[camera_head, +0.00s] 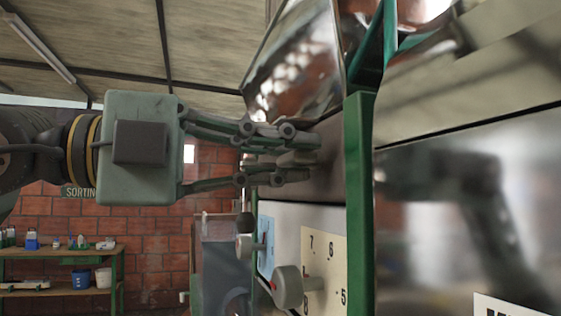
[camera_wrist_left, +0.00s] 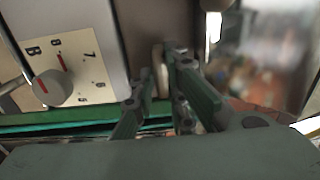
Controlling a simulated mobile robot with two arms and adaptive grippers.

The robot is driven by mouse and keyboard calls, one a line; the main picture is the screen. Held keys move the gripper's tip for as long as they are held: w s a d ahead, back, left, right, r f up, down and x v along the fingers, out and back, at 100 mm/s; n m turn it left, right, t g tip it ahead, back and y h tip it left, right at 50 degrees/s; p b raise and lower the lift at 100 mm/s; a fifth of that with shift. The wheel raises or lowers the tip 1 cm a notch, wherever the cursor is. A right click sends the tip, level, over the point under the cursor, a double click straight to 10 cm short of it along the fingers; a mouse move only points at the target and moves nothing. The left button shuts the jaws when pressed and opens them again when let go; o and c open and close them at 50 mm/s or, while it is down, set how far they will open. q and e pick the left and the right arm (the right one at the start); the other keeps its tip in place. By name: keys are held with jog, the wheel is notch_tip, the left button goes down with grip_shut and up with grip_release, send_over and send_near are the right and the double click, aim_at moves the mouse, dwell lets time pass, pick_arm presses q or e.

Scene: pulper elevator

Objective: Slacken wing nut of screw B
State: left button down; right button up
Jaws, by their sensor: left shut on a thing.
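My left gripper (camera_head: 300,157) reaches in from the left to the upper front of the machine, beside a grey metal face. Its fingers are shut on a small pale grey piece, which fits the wing nut (camera_head: 297,159) of screw B. The fingers cover much of it, so its wings and the screw's thread cannot be made out. In the left wrist view the same gripper (camera_wrist_left: 157,76) has the pale nut (camera_wrist_left: 158,57) between its fingertips, against the metal face. No letter marking the screw is legible at the nut. My right gripper is not in view.
A green post (camera_head: 359,190) and a shiny steel panel (camera_head: 470,200) stand at the right. A workbench (camera_head: 60,252) is far left.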

pick_arm(q)
jog(key=shift+r, duration=0.1)
jog(key=c, duration=1.8)
grip_release()
jog(key=shift+o, duration=0.2)
jog(key=shift+a, duration=0.1)
jog(key=v, duration=1.2)
